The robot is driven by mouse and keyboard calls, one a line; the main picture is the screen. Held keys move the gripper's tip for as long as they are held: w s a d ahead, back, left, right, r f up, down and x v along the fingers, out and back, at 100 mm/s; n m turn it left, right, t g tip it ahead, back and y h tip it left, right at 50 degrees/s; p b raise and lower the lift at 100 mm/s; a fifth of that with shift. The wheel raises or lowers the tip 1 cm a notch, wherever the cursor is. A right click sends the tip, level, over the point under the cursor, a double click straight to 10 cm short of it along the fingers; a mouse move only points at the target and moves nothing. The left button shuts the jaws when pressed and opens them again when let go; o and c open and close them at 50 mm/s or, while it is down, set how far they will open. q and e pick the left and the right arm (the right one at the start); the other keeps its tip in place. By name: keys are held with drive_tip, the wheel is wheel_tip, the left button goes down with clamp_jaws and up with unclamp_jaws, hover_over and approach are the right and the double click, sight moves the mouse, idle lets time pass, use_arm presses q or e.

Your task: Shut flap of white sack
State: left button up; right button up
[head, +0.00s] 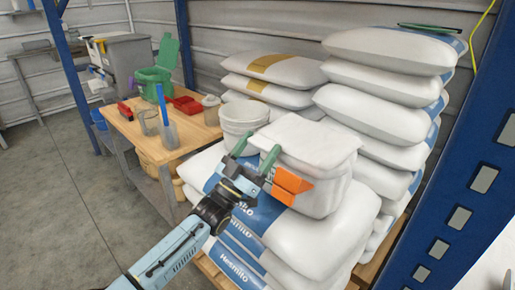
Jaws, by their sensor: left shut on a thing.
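The white sack (318,192) stands upright and box-like on flat, stacked sacks in the middle of the head view. Its pale flap (312,138) lies across the top, with the front edge hanging a little over the front side. An orange patch (291,182) shows on the sack's front left. My left gripper (253,151), with green fingers, is at the sack's upper left edge. Its fingers stand apart and are shut on the sack's flap at that edge; the exact contact is hard to see. My right gripper is not in view.
A white bucket (241,121) stands close behind my left gripper. Tall piles of white sacks (375,112) rise behind and to the right. A wooden table (178,146) with a jug, a green container and red tools is at left. A blue rack post (462,190) bounds the right.

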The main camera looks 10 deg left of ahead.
use_arm(q)
drive_tip(key=shift+f, duration=0.35)
drive_tip(key=o, duration=1.2)
drive_tip(key=shift+w+d, duration=0.1)
drive_tip(key=shift+o, duration=1)
drive_tip(key=shift+r, duration=0.15)
drive_tip(key=p+v, duration=0.1)
drive_tip(key=v, duration=1.2)
drive_tip(key=shift+s+p, duration=0.2)
drive_tip(key=shift+p, duration=0.15)
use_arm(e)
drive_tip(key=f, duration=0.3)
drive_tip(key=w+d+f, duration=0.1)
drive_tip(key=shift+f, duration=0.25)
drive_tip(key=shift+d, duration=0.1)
